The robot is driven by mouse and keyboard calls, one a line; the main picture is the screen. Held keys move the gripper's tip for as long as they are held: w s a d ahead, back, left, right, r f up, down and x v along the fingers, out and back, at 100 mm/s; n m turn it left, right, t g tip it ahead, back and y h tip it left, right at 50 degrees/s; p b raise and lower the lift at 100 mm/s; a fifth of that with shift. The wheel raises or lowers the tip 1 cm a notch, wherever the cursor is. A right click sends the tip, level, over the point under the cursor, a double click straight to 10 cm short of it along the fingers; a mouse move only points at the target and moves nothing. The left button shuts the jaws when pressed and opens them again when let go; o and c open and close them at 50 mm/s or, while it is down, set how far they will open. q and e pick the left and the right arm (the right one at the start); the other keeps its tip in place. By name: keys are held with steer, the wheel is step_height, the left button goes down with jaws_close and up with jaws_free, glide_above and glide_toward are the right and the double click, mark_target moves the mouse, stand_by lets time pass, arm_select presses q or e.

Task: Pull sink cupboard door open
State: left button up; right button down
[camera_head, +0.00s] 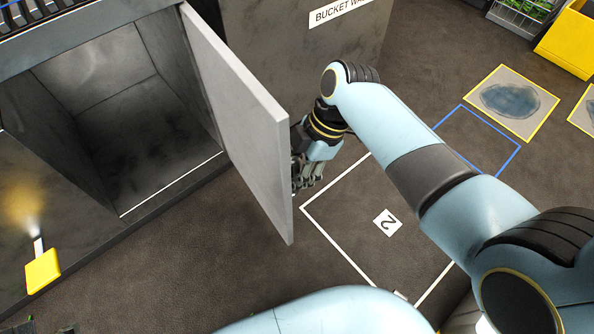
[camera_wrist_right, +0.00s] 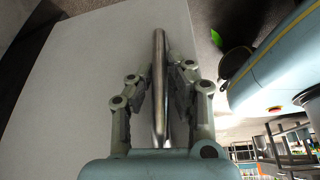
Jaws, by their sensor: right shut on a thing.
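The sink cupboard door (camera_head: 245,130) is a light grey panel standing swung open, roughly square to the cupboard front. The open cupboard (camera_head: 130,120) shows a dark, empty-looking inside to the left of the door. My right gripper (camera_head: 303,180) is at the door's outer face, partly hidden by the door's edge. In the right wrist view, the gripper (camera_wrist_right: 160,95) is shut on a metal bar handle (camera_wrist_right: 159,60), with a finger on each side and the door's pale face (camera_wrist_right: 90,80) behind it. My left gripper is not in view.
A dark panel with a "BUCKET WA..." label (camera_head: 338,10) stands behind the door. A white-outlined floor square marked 2 (camera_head: 388,222) lies to the right. A yellow tag (camera_head: 42,271) is at lower left. A yellow crate (camera_head: 568,42) stands at top right.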

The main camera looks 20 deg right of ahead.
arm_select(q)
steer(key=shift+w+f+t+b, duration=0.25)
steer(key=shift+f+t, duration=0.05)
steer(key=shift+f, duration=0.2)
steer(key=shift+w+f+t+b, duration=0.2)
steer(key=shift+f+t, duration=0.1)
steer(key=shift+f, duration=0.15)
arm_select(e)
steer(key=w+d+n+g, duration=0.1)
steer(key=w+d+n, duration=0.3)
steer(key=w+d, duration=0.2)
steer(key=d, duration=0.2)
steer(key=shift+d+g, duration=0.3)
steer(key=shift+d, duration=0.05)
steer(key=c, duration=1.3)
jaws_free()
steer(key=shift+w+h, duration=0.1)
steer(key=shift+h, duration=0.2)
steer(key=v, duration=1.2)
